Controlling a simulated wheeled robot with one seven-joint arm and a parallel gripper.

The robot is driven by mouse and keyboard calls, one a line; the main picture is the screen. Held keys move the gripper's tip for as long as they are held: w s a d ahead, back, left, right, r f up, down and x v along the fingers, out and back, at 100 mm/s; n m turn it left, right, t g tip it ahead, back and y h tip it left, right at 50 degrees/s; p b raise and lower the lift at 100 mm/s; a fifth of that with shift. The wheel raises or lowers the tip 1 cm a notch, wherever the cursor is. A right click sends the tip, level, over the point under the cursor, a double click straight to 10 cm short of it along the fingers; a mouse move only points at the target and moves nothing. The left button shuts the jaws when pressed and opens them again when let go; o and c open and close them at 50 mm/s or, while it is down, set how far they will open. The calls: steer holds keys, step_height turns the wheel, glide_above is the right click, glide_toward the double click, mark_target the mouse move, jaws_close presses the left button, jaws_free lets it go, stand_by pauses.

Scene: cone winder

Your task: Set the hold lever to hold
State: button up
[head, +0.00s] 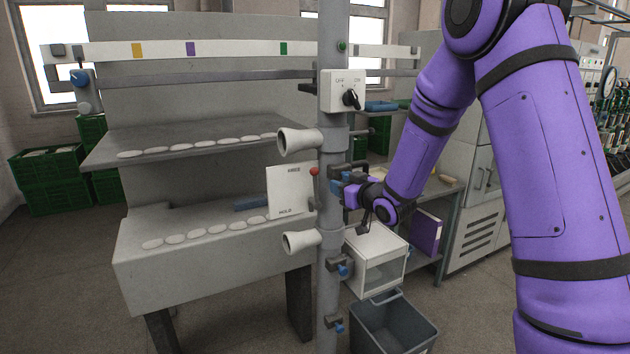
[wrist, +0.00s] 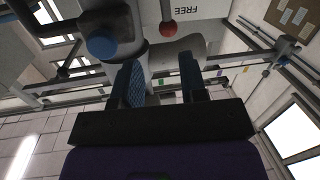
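The hold lever's red knob (head: 314,171) sits at the upper right of a white plate (head: 287,200) on the grey post. The plate reads FREE at the top and HOLD at the bottom, and the knob is level with FREE. My gripper (head: 338,181) is just right of the post, a little right of and below the knob. In the wrist view, my gripper's (wrist: 162,80) two blue-padded fingers stand apart with nothing held between them. The red knob (wrist: 168,28) shows beyond the fingertips, beside the plate's FREE word (wrist: 193,10). Most of the lever's arm is hidden.
A switch box (head: 343,92) with a black knob is on the post above. Cream funnel-shaped parts (head: 298,141) stick out left of the post, above and below the plate. A white box (head: 376,262) and a grey bin (head: 394,325) are below my gripper.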

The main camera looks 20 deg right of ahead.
mark_target(316, 180)
steer(key=shift+y, duration=0.6)
steer(key=x, duration=0.4)
steer(key=f+x, duration=0.1)
steer(key=x, duration=0.6)
steer(key=shift+w+a+f, duration=0.25)
steer(key=shift+f, duration=0.15)
jaws_close()
